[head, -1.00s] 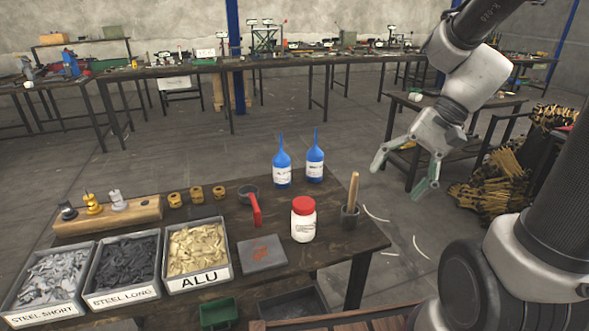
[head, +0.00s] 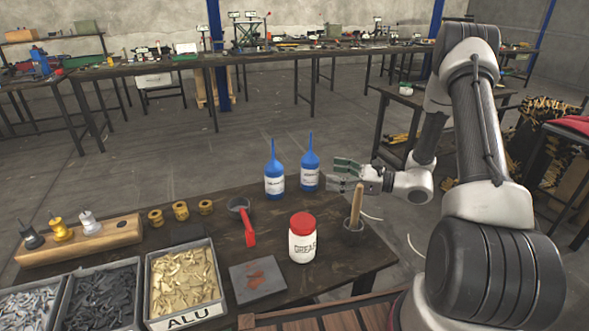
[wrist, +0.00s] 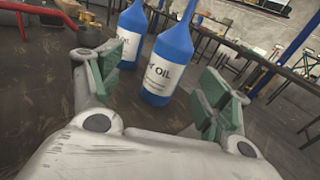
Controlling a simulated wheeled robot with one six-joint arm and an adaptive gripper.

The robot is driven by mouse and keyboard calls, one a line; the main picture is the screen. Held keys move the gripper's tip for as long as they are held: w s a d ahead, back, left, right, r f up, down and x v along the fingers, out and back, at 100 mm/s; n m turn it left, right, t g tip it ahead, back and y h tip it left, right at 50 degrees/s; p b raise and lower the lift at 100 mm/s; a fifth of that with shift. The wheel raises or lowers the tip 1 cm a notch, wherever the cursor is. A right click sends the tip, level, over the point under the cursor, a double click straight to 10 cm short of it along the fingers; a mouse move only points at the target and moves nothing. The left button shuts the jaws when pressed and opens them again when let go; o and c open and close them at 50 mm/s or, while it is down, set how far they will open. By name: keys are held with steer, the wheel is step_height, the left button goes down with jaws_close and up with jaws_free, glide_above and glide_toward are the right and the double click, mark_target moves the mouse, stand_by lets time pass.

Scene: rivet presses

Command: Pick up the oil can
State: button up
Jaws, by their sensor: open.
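Two blue bottles with thin tapering spouts and white labels stand upright near the table's far edge. In the head view, the right bottle (head: 310,178) is nearest my gripper (head: 340,176), which points left at it. In the wrist view, the nearer bottle (wrist: 169,62) has a label ending in "OIL" and stands ahead of my open, empty fingers (wrist: 165,88). The other bottle (head: 274,179) stands to its left; in the wrist view it (wrist: 129,38) is partly behind the left finger, its label unreadable. No contact with either bottle is visible.
A grey cup with a wooden-handled brush (head: 355,215) stands close in front of my gripper. A white jar with a red lid (head: 302,238) and a red-handled tool (head: 247,228) are nearer. Part bins (head: 185,318) fill the left front.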

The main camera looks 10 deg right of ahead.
mark_target(318, 172)
steer(key=shift+w+a+f+m+t, duration=0.2)
steer(key=shift+w+f+m+t, duration=0.1)
steer(key=shift+w+f, duration=0.15)
steer(key=shift+w+a+f+m+t, duration=0.2)
steer(key=shift+w+f+m, duration=0.1)
steer(key=shift+w, duration=0.2)
steer(key=x, duration=0.7)
steer(key=shift+w+f, duration=0.15)
steer(key=shift+f, duration=0.1)
steer(key=c, duration=1.3)
